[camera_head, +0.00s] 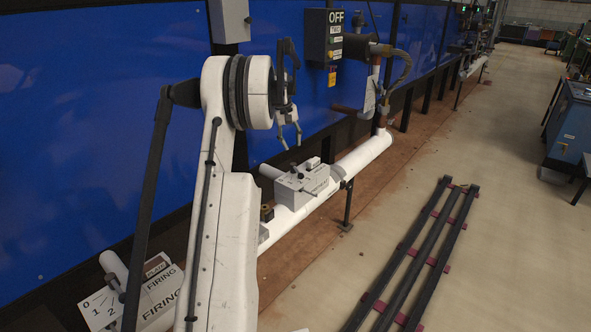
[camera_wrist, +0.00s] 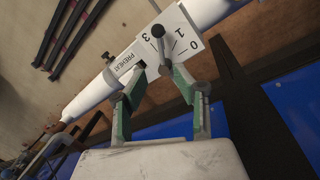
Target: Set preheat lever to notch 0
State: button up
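The preheat box (camera_head: 303,189) is a grey-white block on the white pipe, marked PREHEAT. In the wrist view the box face (camera_wrist: 186,44) shows 0, 1 and 3. The dark-knobbed preheat lever (camera_wrist: 158,33) stands between the 1 and the 3, where a 2 is not visible; its exact notch is hard to tell. My gripper (camera_head: 292,145) hangs above the box, pointing down. In the wrist view my gripper (camera_wrist: 160,72) has its green-padded fingers apart, with the lever knob just beyond and between the tips. Contact with the lever is not clear.
A FIRING box (camera_head: 150,290) with its own numbered dial stands at the lower left. A dark OFF control box (camera_head: 325,38) hangs on the blue wall (camera_head: 100,90) behind. Dark rails (camera_head: 418,255) lie on the floor at right. The floor between is open.

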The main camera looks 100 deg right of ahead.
aim_at(297, 172)
jog(key=f+b, duration=0.1)
jog(key=f, duration=0.3)
jog(key=s+f+b, duration=0.1)
jog(key=f, duration=0.3)
jog(key=s+f+b, duration=0.1)
jog(key=f, duration=0.3)
jog(key=shift+s+d+f, duration=0.15)
jog(key=shift+s, duration=0.05)
jog(key=shift+c, duration=0.5)
grip_shut()
